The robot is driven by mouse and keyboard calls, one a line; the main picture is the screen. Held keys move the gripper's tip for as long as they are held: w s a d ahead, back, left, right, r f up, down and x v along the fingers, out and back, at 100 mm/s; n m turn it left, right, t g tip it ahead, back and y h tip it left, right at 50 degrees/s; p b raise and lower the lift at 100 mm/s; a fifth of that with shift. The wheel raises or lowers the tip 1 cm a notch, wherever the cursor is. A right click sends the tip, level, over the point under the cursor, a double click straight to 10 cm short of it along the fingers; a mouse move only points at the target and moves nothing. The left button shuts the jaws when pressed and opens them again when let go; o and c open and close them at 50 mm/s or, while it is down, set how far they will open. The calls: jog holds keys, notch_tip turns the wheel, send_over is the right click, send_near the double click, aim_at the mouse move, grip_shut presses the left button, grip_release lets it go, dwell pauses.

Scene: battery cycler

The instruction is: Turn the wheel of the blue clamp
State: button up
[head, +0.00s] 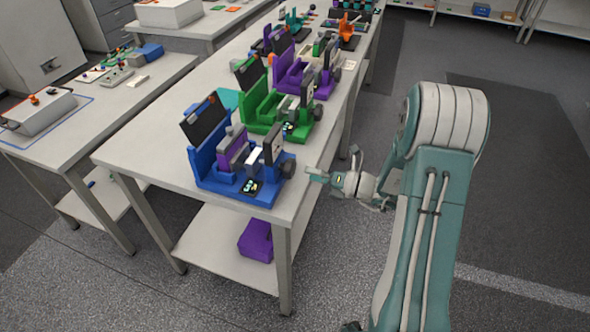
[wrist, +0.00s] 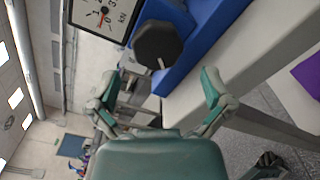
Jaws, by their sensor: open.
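The blue clamp (head: 215,172) stands at the near end of the long table. It has a blue frame, a dark upright panel, a purple block and a small display at its base. Its dark wheel (head: 288,168) is on its right side, facing my arm. In the head view my gripper (head: 312,174) is just right of the clamp, apart from the wheel.
A green clamp (head: 262,108) and a purple clamp (head: 292,75) stand behind the blue one, with more devices farther back. The table edge (head: 235,208) is close to my gripper. A purple block (head: 256,240) lies on the lower shelf. The floor around my arm is clear.

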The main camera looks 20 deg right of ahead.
aim_at(293, 170)
jog(key=v, duration=0.7)
jog(key=shift+a, duration=0.1)
dwell(0.9)
jog(key=w+a+n, duration=0.2)
jog(key=a+n, duration=0.1)
jog(key=n, duration=0.4)
jog(key=w+a+n, duration=0.2)
jog(key=a+n, duration=0.1)
jog(key=n, duration=0.4)
jog(key=w+a+n, duration=0.3)
jog(key=a+n, duration=0.1)
jog(key=n, duration=0.2)
jog(key=shift+a+r+n, duration=0.1)
jog(key=shift+r+n, duration=0.05)
jog(key=shift+n, duration=0.25)
jog(key=c, duration=1)
